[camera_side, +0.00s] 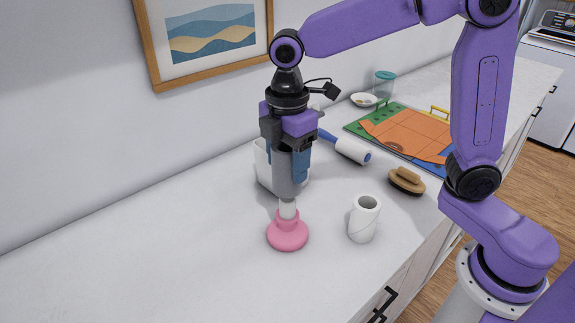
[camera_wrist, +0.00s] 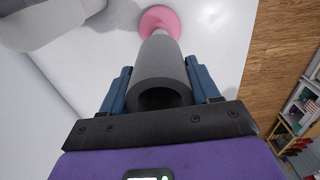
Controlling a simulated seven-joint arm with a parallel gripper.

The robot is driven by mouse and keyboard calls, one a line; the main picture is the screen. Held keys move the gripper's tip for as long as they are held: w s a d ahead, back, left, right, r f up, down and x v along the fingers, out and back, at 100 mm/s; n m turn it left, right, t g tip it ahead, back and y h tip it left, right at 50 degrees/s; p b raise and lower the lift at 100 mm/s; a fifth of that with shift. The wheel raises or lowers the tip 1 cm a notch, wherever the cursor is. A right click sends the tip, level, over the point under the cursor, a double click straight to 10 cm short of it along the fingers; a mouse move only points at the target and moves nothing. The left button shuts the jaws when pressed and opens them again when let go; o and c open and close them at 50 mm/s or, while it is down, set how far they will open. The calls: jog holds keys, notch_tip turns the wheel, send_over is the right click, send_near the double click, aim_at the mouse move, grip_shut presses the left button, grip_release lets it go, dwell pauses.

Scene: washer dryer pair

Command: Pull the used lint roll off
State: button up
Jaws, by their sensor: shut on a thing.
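My gripper (camera_side: 290,172) points straight down, with its blue fingers shut on the grey used lint roll (camera_side: 285,187). In the wrist view the used lint roll (camera_wrist: 160,72) sits between the two fingers, its near open end dark and hollow. Below it stands a pink holder (camera_side: 288,236) with a round base and a short white post (camera_side: 288,210). The roll's lower end is in line with the post, whose lower part shows. I cannot tell whether the post's top is still inside the roll. The pink holder (camera_wrist: 160,18) also shows beyond the roll in the wrist view.
A white roll (camera_side: 364,220) stands upright right of the holder. A white bin (camera_side: 265,168) stands behind my gripper. A blue-handled lint roller (camera_side: 352,150), a wooden brush (camera_side: 406,181) and a coloured board with orange cloth (camera_side: 405,134) lie farther back. The counter's left front is clear.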

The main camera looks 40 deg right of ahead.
jog(key=shift+r, duration=2.25)
